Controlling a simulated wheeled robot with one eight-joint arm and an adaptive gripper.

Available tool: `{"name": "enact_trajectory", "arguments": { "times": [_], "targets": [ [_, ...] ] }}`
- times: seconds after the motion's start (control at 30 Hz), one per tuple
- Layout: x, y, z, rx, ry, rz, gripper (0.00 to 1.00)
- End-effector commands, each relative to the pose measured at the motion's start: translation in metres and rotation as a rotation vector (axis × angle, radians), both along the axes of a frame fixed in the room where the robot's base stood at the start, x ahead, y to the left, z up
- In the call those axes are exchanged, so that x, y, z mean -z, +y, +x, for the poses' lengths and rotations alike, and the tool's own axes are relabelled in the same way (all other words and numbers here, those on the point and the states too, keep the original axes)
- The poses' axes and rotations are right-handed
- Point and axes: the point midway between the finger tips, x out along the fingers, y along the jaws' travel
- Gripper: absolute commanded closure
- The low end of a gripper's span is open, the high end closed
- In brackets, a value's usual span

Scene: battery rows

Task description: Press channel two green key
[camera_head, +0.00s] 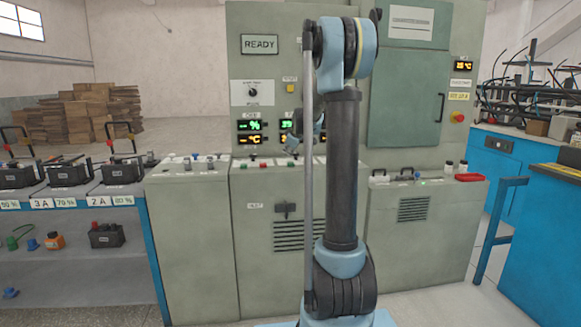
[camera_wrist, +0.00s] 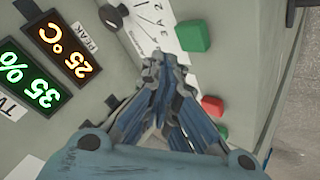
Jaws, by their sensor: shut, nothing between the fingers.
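My gripper (camera_wrist: 165,62) is shut and empty in the wrist view, its fingertips over the sloping key panel. A large green key (camera_wrist: 193,37) shows just right of the fingertips, with a visible gap in the picture. A red key (camera_wrist: 212,105) and a smaller-looking green key (camera_wrist: 222,132) lie further down, partly hidden by the fingers. A display reading 35% (camera_wrist: 30,78) and one reading 25°C (camera_wrist: 62,47) are on the left. In the head view my arm hides much of the console, and the channel labels are too small to read surely.
A black knob (camera_wrist: 113,16) and a white label (camera_wrist: 160,25) sit near the fingertips. In the head view the grey cabinet (camera_head: 410,100) stands behind my arm. A shelf (camera_head: 75,201) with battery units is on the left, and a blue bench (camera_head: 555,220) on the right.

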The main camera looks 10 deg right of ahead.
Motion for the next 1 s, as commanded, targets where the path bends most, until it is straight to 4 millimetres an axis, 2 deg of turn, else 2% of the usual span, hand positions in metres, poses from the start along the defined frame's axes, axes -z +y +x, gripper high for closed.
{"name": "enact_trajectory", "arguments": {
  "times": [0.3,1.0],
  "targets": [
    [0.015,0.0,0.0,0.0,0.0,0.0,1.0],
    [0.015,0.0,0.0,0.0,0.0,0.0,1.0]
  ]
}}
